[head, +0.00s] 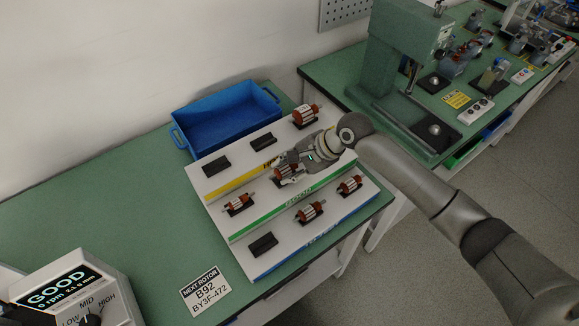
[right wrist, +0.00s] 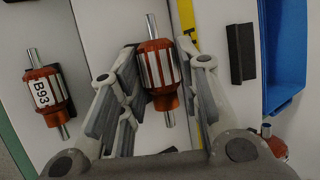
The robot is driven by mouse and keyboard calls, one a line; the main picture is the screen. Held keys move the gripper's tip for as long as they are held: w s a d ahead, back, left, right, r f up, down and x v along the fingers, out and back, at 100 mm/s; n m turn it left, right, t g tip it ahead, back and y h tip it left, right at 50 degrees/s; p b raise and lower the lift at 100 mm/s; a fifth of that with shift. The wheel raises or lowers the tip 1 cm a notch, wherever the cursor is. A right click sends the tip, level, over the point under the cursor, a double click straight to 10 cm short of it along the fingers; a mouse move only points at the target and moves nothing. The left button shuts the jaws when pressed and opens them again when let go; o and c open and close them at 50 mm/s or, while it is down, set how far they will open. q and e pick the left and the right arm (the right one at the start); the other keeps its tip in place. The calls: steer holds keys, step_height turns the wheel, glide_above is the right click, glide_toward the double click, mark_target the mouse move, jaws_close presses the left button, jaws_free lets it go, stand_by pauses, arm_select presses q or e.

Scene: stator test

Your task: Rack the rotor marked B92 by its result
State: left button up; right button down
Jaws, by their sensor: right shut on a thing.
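My right gripper (head: 287,176) is over the middle row of a white rack (head: 228,177). In the right wrist view its fingers (right wrist: 158,100) are shut on a red and silver rotor (right wrist: 160,75) with a steel shaft. No marking shows on that rotor's visible side, and I cannot tell whether it rests in a cradle. A sign (head: 205,292) reads NEXT ROTOR B92, BY3F-472. The tester (head: 75,292) shows GOOD. A rotor marked B93 (right wrist: 48,97) lies beside the gripper. My left gripper is not in view.
The rack has yellow, green and blue strips. Other rotors sit at the back right (head: 306,115), middle left (head: 237,204) and front (head: 310,211). Empty cradles show at the back (head: 216,165) and front left (head: 262,243). A blue bin (head: 225,118) stands behind, a green press (head: 400,50) right.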

mark_target(290, 184)
steer(key=shift+s+d+f, duration=0.15)
steer(key=shift+s+f, duration=0.2)
steer(key=shift+f, duration=0.4)
steer(key=shift+s+d+f, duration=0.1)
steer(key=shift+s+f, duration=0.25)
steer(key=shift+f, duration=0.4)
steer(key=c, duration=1.3)
jaws_free()
steer(key=o, duration=0.5)
steer(key=shift+w+a+f, duration=0.25)
steer(key=shift+w+a, duration=0.05)
steer(key=shift+w, duration=0.35)
steer(key=shift+r, duration=0.15)
steer(key=shift+d+r, duration=0.1)
steer(key=shift+d, duration=0.05)
